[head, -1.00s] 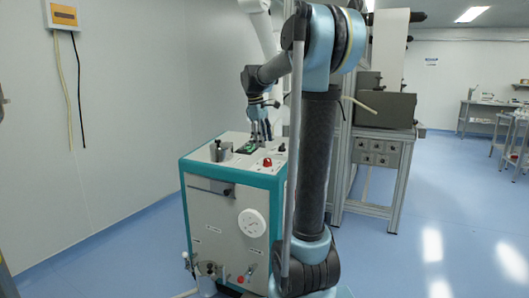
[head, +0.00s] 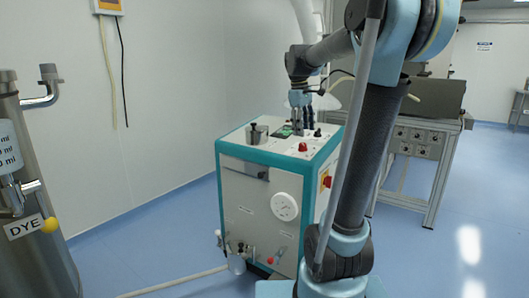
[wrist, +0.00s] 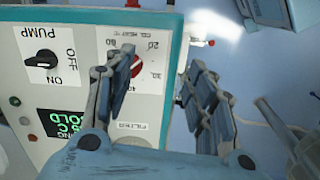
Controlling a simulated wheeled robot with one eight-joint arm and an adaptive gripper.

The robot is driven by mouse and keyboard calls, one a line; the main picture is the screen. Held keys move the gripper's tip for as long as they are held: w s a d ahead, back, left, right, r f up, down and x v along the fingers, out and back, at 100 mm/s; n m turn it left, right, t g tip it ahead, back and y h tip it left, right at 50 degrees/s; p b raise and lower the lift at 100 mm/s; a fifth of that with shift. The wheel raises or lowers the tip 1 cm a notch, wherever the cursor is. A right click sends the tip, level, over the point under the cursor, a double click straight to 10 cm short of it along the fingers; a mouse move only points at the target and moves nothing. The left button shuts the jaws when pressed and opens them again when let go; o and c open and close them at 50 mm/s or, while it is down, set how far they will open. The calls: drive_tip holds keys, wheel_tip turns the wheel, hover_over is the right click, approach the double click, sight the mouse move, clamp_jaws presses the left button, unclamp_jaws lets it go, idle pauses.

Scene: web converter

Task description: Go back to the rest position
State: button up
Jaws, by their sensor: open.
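My gripper (head: 301,118) is above the back of the top of a white and teal machine cabinet (head: 262,195) in the head view, pointing down. In the wrist view my gripper (wrist: 165,82) is open, its fingers spread apart with nothing between them. One finger is over the machine's panel (wrist: 88,22), beside a dial marked with numbers. The other finger is past the panel's edge, over the blue floor. A black PUMP switch (wrist: 43,60) and a green-lit display (wrist: 65,123) show on the panel. I cannot tell the exact height of the fingertips above it.
A steel tank with a DYE label (head: 26,228) stands at the left. A pale hose (head: 175,283) lies on the floor from the machine. Open blue floor (head: 490,200) lies at the far right.

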drive_tip(key=s+f+m, duration=0.2)
drive_tip(key=s+f, duration=0.3)
drive_tip(key=s, duration=0.2)
drive_tip(key=s+d+f+m, duration=0.1)
drive_tip(key=s+f, duration=0.3)
drive_tip(key=s, duration=0.4)
drive_tip(key=shift+d+f+m+t+y, duration=0.2)
drive_tip(key=shift+f+m+t+y, duration=0.15)
drive_tip(key=shift+m, duration=0.35)
drive_tip(key=s+f+m, duration=0.1)
drive_tip(key=s+f, duration=0.3)
drive_tip(key=f, duration=0.1)
drive_tip(key=s+f+m, duration=0.2)
drive_tip(key=s+f, duration=0.2)
drive_tip(key=s+f+m+y, duration=0.1)
drive_tip(key=s+f, duration=0.3)
drive_tip(key=f, duration=0.1)
drive_tip(key=shift+s+a+f+t, duration=0.15)
drive_tip(key=shift+s+f+t, duration=0.1)
drive_tip(key=shift+s+f, duration=0.05)
drive_tip(key=shift+c, duration=0.3)
drive_tip(key=shift+s+f+m, duration=0.15)
drive_tip(key=shift+f+m, duration=0.05)
drive_tip(key=shift+m, duration=0.1)
drive_tip(key=c, duration=0.4)
drive_tip(key=shift+o, duration=0.2)
drive_tip(key=shift+a, duration=0.15)
